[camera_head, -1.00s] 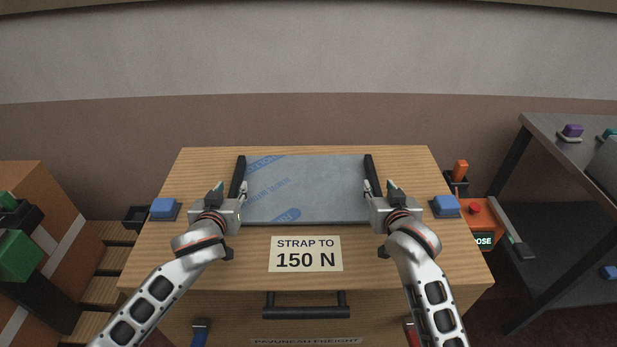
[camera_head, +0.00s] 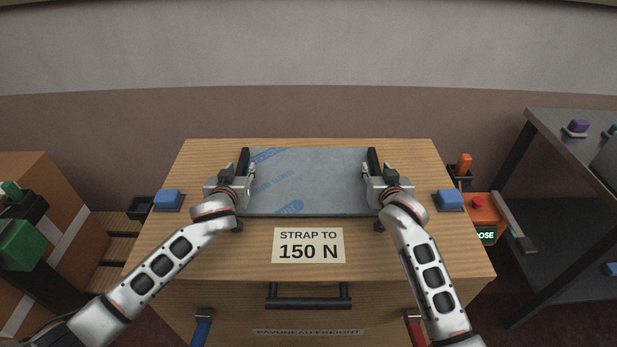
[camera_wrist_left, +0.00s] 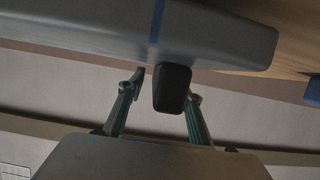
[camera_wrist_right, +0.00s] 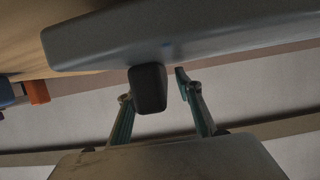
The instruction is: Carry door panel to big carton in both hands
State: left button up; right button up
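The door panel (camera_head: 308,185) is a flat grey slab with blue printed film. It lies on the wooden top, with a black bar handle at its left end (camera_head: 243,160) and another at its right end (camera_head: 373,160). My left gripper (camera_head: 242,174) is at the left handle. In the left wrist view its fingers are apart, with the black handle (camera_wrist_left: 172,87) between them. My right gripper (camera_head: 374,174) is at the right handle. In the right wrist view its fingers are also apart around the handle (camera_wrist_right: 148,88), with a gap on one side. A brown taped carton (camera_head: 60,185) stands at the left.
The wooden top (camera_head: 190,255) carries a "STRAP TO 150 N" label (camera_head: 308,245) and blue blocks at left (camera_head: 168,198) and right (camera_head: 450,198). A black drawer handle (camera_head: 308,302) juts from its front. A grey shelf (camera_head: 560,150) and an orange box (camera_head: 484,210) stand right.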

pick_arm(q)
jog(key=shift+w, duration=0.3)
pick_arm(e)
jog(key=shift+w+f, duration=0.1)
jog(key=shift+w, duration=0.2)
pick_arm(q)
jog(key=shift+c, duration=0.4)
pick_arm(e)
jog(key=shift+c, duration=0.4)
pick_arm(q)
grip_shut()
pick_arm(e)
grip_shut()
